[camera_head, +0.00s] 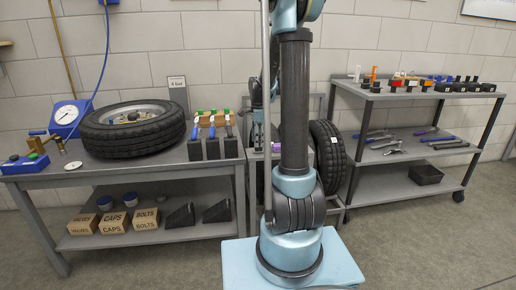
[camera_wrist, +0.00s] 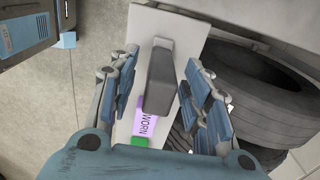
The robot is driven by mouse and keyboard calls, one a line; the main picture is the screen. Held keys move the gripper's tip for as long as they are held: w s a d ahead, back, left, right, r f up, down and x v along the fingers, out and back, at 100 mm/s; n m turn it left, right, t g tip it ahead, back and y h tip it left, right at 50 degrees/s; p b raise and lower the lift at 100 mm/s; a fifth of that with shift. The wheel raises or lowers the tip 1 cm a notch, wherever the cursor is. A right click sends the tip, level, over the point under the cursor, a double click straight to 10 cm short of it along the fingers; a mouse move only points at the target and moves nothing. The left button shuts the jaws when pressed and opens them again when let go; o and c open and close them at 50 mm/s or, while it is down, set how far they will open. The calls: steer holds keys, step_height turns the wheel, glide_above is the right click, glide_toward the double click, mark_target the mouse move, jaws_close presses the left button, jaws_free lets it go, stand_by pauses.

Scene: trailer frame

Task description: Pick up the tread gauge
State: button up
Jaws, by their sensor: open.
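In the wrist view, my gripper (camera_wrist: 161,62) is open, with its two fingers on either side of a dark grey elongated block (camera_wrist: 160,85). The block stands over a pale board (camera_wrist: 185,35) and shows no visible grip contact. It may be the tread gauge, but I cannot tell for certain. A purple label reading WORN (camera_wrist: 147,122) and a green patch (camera_wrist: 140,142) lie by its near end. In the head view, my arm hides my gripper and most of this spot; a bit of the purple label (camera_head: 276,147) shows beside it.
A tyre (camera_wrist: 255,90) stands close to the right finger; it also shows in the head view (camera_head: 328,155). The left bench (camera_head: 120,170) holds a lying tyre (camera_head: 133,128), a dial gauge (camera_head: 68,116) and black tools. A shelf cart (camera_head: 400,97) with tools stands right.

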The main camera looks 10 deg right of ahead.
jaws_close()
steer(key=shift+r, duration=0.15)
